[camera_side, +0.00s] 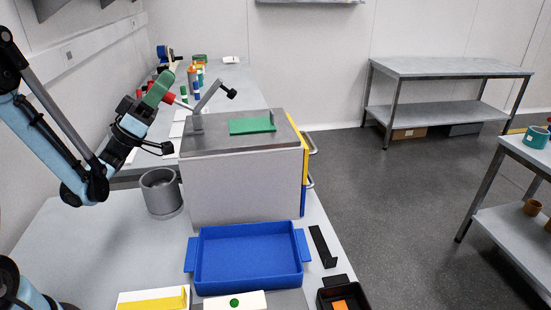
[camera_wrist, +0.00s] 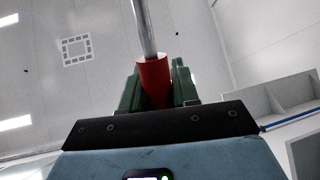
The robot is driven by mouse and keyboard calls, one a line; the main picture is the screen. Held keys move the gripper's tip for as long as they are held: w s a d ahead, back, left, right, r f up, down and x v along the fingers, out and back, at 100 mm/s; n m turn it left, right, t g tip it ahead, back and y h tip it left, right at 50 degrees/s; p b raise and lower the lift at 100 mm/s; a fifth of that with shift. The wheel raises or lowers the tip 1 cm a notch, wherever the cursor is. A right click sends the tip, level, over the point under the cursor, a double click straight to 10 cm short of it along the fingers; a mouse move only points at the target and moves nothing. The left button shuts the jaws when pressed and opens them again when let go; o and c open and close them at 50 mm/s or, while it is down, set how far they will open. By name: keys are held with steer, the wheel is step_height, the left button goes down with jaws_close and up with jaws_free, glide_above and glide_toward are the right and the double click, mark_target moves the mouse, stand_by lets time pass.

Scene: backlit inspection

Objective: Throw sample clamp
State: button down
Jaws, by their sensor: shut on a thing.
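The sample clamp (camera_side: 197,122) stands on the left part of the grey box's top. Its metal arm slants up to the right and ends in a black tip (camera_side: 231,94), raised clear of the green plate (camera_side: 250,126) on the box. Its lever reaches left to a red handle (camera_side: 169,98). My gripper (camera_side: 164,92) has green fingers shut on this handle. In the wrist view the red handle (camera_wrist: 154,82) sits between the green fingers (camera_wrist: 156,88), with the metal rod (camera_wrist: 144,28) running up from it. The fingers partly hide the handle.
The grey box (camera_side: 240,180) has handles on its right side. A grey cup (camera_side: 161,196) stands left of it. A blue tray (camera_side: 248,287) lies in front, beside a black bracket (camera_side: 323,246). Bottles (camera_side: 196,90) stand on the bench behind. Open floor lies to the right.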

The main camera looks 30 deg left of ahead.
steer(key=shift+s+a+f+t, duration=0.15)
steer(key=shift+f+t, duration=0.05)
steer(key=shift+t, duration=0.3)
steer(key=shift+n, duration=0.3)
steer(key=c, duration=0.9)
jaws_free()
